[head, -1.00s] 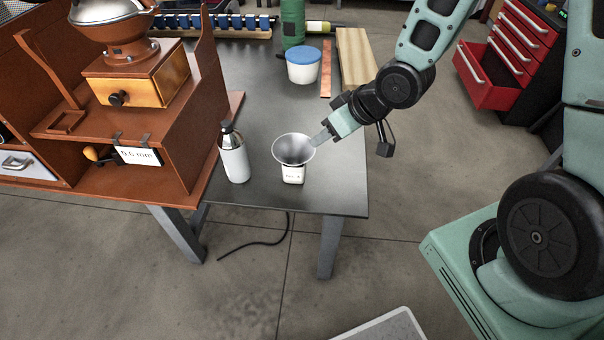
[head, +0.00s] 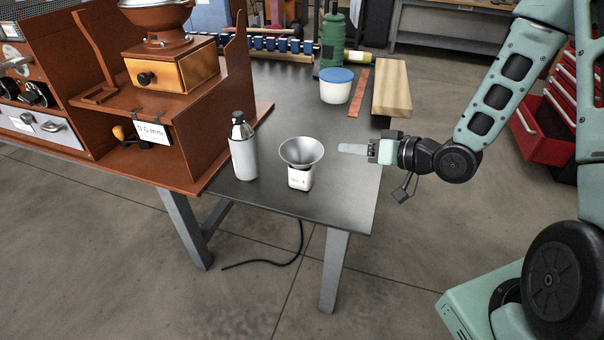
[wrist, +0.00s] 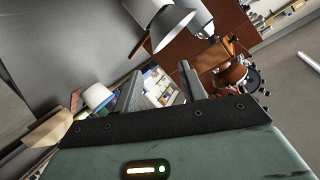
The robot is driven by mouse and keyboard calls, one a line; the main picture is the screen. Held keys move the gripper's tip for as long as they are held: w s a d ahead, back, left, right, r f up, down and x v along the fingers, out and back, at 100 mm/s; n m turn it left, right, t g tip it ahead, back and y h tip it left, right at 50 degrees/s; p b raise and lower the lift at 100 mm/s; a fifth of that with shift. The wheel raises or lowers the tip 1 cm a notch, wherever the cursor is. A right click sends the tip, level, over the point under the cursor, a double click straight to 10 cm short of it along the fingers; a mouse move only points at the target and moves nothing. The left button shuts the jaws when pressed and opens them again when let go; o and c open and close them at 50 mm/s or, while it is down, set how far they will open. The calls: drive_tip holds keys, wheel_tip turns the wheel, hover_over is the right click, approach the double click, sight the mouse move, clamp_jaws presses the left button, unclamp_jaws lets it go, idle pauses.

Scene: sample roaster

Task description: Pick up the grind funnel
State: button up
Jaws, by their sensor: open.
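The grind funnel (head: 301,151) is a grey metal cone, wide mouth up, seated on a small white labelled container (head: 300,179) near the front of the dark table. In the wrist view the funnel (wrist: 170,25) shows at the top, beyond the fingers, beside the white container (wrist: 143,10). My gripper (head: 342,149) is to the right of the funnel at about rim height in the head view, pointing left, with a visible gap between them. In the wrist view my gripper (wrist: 160,82) has its two fingers apart with nothing between them.
A grey bottle (head: 243,155) stands just left of the funnel. The brown grinder stand (head: 200,130) is further left. A white tub with blue lid (head: 336,88) and a wooden block (head: 392,88) sit behind on the dark table (head: 280,105). The table's right edge is below my gripper.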

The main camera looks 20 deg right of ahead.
drive_tip(key=shift+a+f+b, duration=0.5)
drive_tip(key=shift+f+b, duration=0.1)
drive_tip(key=shift+b, duration=2.15)
approach(303, 147)
drive_tip(key=w+a, duration=0.2)
drive_tip(key=x, duration=0.1)
drive_tip(key=b+x, duration=0.1)
drive_tip(key=x, duration=0.1)
drive_tip(key=b+x, duration=0.1)
drive_tip(key=x, duration=0.1)
drive_tip(key=shift+w+d+f, duration=0.15)
drive_tip(key=shift+w+f, duration=0.1)
drive_tip(key=shift+f, duration=0.2)
clamp_jaws()
